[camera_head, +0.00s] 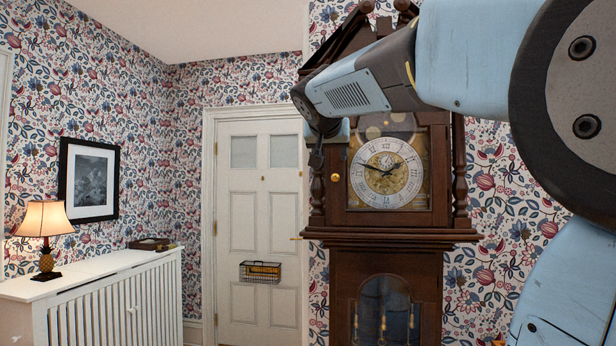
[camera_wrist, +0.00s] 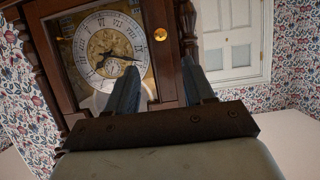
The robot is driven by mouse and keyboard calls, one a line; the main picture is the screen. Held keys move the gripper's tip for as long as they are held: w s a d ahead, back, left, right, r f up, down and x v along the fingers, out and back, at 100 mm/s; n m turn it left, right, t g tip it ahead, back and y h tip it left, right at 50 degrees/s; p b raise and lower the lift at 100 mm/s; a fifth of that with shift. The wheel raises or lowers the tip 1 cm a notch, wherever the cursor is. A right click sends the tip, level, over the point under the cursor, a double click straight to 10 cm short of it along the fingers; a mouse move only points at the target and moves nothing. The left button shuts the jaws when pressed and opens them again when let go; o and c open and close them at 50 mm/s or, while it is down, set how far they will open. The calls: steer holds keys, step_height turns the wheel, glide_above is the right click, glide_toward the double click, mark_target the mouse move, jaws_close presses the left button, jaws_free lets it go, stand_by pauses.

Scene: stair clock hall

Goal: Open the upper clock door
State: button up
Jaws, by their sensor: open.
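A tall dark wooden clock stands against the papered wall. Its upper door (camera_head: 338,217) frames a round dial (camera_head: 384,173) and looks shut in the head view. A small brass knob (camera_head: 335,177) sits on the door's left side. In the wrist view the picture is turned, with the dial (camera_wrist: 104,50) at upper left and the knob (camera_wrist: 160,34) right of it. My gripper (camera_wrist: 165,80) is open and empty, its two fingers pointing toward the knob, which appears beyond the gap between the tips. In the head view my arm reaches across the clock's top and its fingers are hard to make out.
The clock's lower case (camera_head: 342,290) has an arched glass pane. A white panelled door (camera_head: 231,205) with a wire basket (camera_head: 260,271) is left of the clock. A white slatted radiator cover (camera_head: 110,290) bears a lit lamp (camera_head: 45,222) at far left.

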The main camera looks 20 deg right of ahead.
mark_target(335, 177)
steer(key=x, duration=1.3)
steer(key=shift+w+f, duration=0.15)
steer(key=shift+c, duration=0.5)
jaws_close()
